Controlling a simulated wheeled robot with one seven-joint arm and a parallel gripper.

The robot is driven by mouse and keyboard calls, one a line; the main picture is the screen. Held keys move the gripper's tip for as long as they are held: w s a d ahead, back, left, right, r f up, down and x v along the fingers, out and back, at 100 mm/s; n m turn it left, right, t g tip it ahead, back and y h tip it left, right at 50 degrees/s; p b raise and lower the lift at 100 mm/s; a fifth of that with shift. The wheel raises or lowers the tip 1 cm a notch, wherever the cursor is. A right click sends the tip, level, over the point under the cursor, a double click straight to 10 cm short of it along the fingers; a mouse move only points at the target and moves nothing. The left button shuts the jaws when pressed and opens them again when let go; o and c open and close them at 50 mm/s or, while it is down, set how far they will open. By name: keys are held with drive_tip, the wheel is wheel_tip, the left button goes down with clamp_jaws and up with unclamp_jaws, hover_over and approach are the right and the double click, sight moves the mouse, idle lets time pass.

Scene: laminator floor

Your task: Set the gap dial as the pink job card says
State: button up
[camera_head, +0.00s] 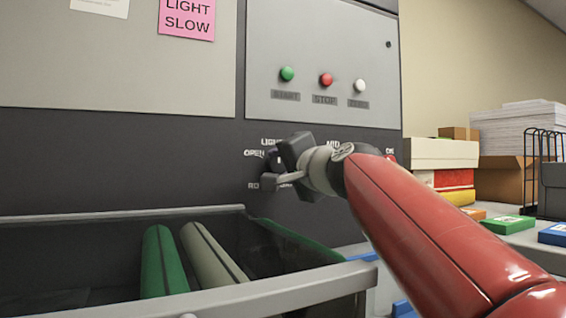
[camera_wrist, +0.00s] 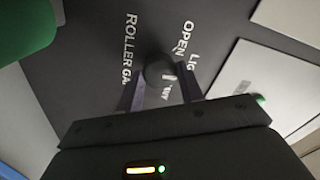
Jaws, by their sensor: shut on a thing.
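The pink job card (camera_head: 187,17) at the top of the head view reads "LIGHT SLOW". The gap dial's dark round knob (camera_wrist: 160,69) shows in the wrist view, with "OPEN", "LIG" and "ROLLER GA" printed around it and a partly hidden white label below. My gripper (camera_wrist: 160,90) is shut on the knob, one finger on each side. In the head view my gripper (camera_head: 276,168) is at the dark panel and covers most of the dial, with "OPEN" just left of it. I cannot tell which mark the dial points to.
Green (camera_head: 287,74), red (camera_head: 326,80) and white (camera_head: 360,86) buttons sit above. Another marking, "MID" (camera_head: 333,143), is partly behind my arm. An open bin (camera_head: 120,216) with green and grey rolls stands below. Boxes and paper (camera_head: 520,128) are at right.

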drive_tip(key=shift+m, duration=0.6)
drive_tip(key=o, duration=1)
drive_tip(key=shift+s, duration=0.1)
drive_tip(key=b+v, duration=0.1)
drive_tip(key=v, duration=0.6)
drive_tip(key=shift+s, duration=0.25)
drive_tip(key=shift+d, duration=0.15)
